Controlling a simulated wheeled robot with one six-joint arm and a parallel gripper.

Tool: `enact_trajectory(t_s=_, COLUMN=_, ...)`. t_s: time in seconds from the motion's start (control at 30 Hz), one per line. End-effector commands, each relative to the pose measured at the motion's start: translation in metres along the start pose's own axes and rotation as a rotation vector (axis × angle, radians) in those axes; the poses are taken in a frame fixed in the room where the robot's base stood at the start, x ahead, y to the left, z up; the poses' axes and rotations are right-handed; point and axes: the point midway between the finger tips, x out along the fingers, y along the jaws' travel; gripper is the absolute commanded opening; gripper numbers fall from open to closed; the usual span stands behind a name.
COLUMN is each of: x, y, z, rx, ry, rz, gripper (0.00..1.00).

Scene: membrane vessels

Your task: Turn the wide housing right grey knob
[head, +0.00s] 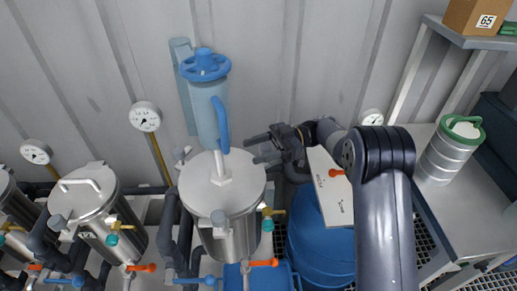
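The wide steel housing (226,195) stands upright in the middle of the head view, with a pale round lid and a central white post. One grey knob (218,218) shows at its front rim and another grey knob (182,154) at its back left. My gripper (257,148) is at the right edge of the lid, its dark fingers pointing left. A grey part shows by the fingers. I cannot tell whether it is the right grey knob or a finger, nor whether the fingers touch anything.
A tall blue filter with a blue handwheel (205,66) rises behind the housing. A smaller steel vessel (100,215) stands to the left. A blue drum (318,245) sits below my arm. A steel bench (458,205) with a green-lidded canister (450,150) is at right.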

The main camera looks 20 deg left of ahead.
Motion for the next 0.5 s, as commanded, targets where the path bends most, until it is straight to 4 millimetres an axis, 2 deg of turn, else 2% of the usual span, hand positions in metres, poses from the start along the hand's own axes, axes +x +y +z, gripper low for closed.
enact_trajectory(t_s=0.27, x=-0.003, y=0.0, z=0.001, rx=0.001, ry=0.0, rz=0.002, gripper=0.52)
enact_trajectory(t_s=0.37, x=-0.013, y=0.0, z=0.002, rx=0.0, ry=0.0, rz=0.003, gripper=0.52)
enact_trajectory(t_s=0.5, x=-0.04, y=0.001, z=0.003, rx=-0.002, ry=0.0, rz=0.004, gripper=0.52)
